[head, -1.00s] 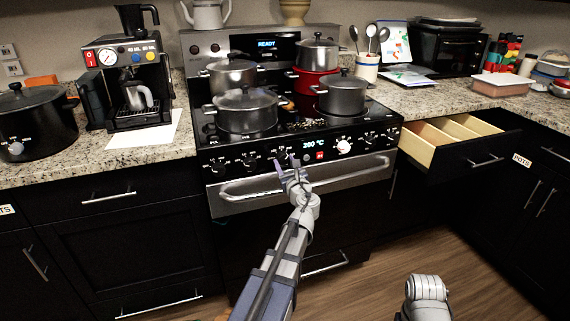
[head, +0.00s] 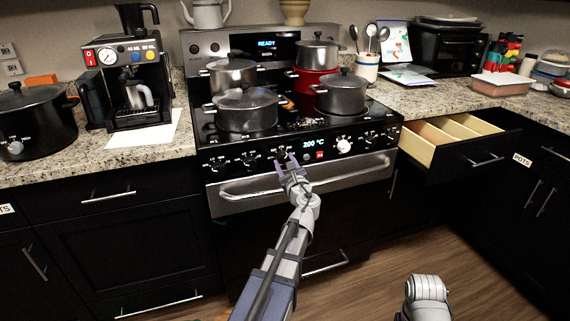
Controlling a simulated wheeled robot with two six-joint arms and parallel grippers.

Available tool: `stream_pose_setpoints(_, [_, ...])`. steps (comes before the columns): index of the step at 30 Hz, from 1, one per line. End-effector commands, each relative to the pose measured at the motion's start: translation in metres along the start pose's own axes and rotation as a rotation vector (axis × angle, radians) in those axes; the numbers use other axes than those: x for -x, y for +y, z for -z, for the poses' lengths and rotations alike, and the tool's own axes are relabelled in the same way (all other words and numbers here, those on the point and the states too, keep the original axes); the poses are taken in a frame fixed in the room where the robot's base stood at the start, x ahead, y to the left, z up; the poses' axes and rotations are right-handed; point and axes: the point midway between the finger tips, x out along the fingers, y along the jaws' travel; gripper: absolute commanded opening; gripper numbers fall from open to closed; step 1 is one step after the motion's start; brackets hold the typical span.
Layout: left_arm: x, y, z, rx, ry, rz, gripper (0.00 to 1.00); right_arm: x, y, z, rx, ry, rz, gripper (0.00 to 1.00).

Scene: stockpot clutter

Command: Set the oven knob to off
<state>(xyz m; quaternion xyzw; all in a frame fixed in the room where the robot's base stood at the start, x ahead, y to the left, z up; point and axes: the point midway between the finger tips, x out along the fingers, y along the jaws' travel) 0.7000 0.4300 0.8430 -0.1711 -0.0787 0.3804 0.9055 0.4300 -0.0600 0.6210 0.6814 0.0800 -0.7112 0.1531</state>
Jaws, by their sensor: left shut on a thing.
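The stove (head: 300,188) has a black front panel with a row of knobs and a display (head: 313,142) reading 200 °C. My left gripper (head: 285,160) is at this panel, just left of the display, shut on a dark knob, which looks to be the oven knob. Its fingers cover most of that knob, so its pointer cannot be read. A white knob (head: 344,146) sits right of the display. My right gripper is out of the picture.
Several pots stand on the cooktop, including a lidded one (head: 246,108) at the front left. The oven handle (head: 240,193) runs just below the panel. An open drawer (head: 425,152) juts out to the right of the stove.

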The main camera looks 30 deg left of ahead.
Motion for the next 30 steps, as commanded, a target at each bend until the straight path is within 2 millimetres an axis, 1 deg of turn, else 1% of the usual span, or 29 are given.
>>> stream_pose_setpoints(30, [0.0,-0.001,0.002,0.958,-0.063,0.012,0.0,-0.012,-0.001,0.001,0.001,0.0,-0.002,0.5])
